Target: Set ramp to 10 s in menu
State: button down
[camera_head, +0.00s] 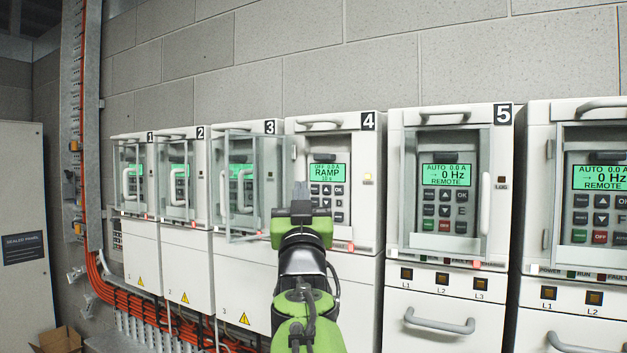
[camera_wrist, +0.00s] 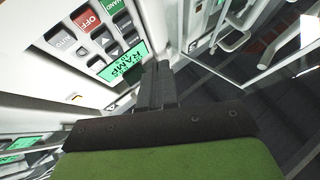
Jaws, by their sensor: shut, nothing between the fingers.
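Drive 4 (camera_head: 371,225) has its keypad uncovered. Its green display (camera_head: 327,173) reads "OFF 0.0 A", "RAMP" and a small bottom line that looks like "10 s". The display also shows upside down in the wrist view (camera_wrist: 124,64), beside the grey keys and the red OFF key (camera_wrist: 87,20). My gripper (camera_head: 301,188) is shut and empty, its fingertips in front of the left side of the keypad. In the wrist view the fingertips (camera_wrist: 157,70) are beside the display; I cannot tell whether they touch anything. My gripper hides some left-hand keys in the head view.
A clear door (camera_head: 256,185) with a handle stands open left of my gripper, in front of drive 3. Drive 5 (camera_head: 395,190) is on the right, showing "AUTO 0 Hz REMOTE". Orange cables (camera_head: 130,300) run low at the left.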

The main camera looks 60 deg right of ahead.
aim_at(310, 178)
jog(key=shift+w+d, duration=0.1)
jog(key=shift+d, duration=0.95)
dwell(1.2)
jog(key=shift+d, duration=0.4)
jog(key=shift+d, duration=0.35)
dwell(0.5)
jog(key=shift+a+f, duration=0.1)
jog(key=shift+a, duration=0.05)
jog(key=shift+a+b, duration=0.65)
jog(key=shift+b, duration=0.05)
